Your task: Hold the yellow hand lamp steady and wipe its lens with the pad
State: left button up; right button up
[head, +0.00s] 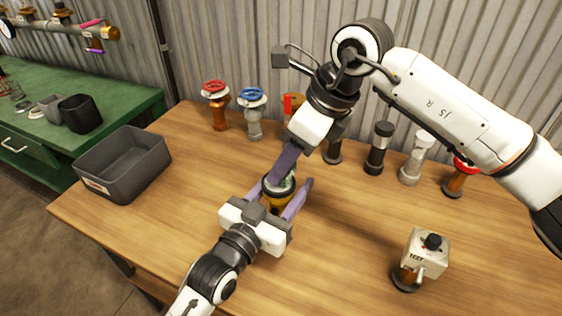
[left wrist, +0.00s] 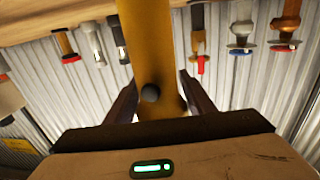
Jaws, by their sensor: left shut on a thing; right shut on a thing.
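The yellow hand lamp (head: 279,203) stands out of my left gripper (head: 280,195) over the middle of the wooden table, its pale lens end up. The left fingers are shut on its body from either side. In the left wrist view the lamp (left wrist: 154,60) is a yellow column with a round black knob between the fingers. My right gripper (head: 277,174) reaches down from the upper right, its purple fingers close together at the lens. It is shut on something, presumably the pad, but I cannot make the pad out. Whether it touches the lens is unclear.
A grey bin (head: 124,166) stands at the table's left. Red (head: 215,97) and blue (head: 251,105) valves and several other fittings line the back. A white test box (head: 425,252) stands at the right. The front middle is clear.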

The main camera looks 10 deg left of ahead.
jog(key=shift+s+d+f, duration=0.1)
jog(key=shift+s+d, duration=0.05)
jog(key=shift+d, duration=0.25)
jog(key=shift+s+a, duration=0.15)
jog(key=shift+s, duration=1.05)
jog(key=shift+r, duration=4.1)
jog(key=d, duration=0.8)
pick_arm(q)
jog(key=o, duration=1.4)
jog(key=shift+c, duration=0.2)
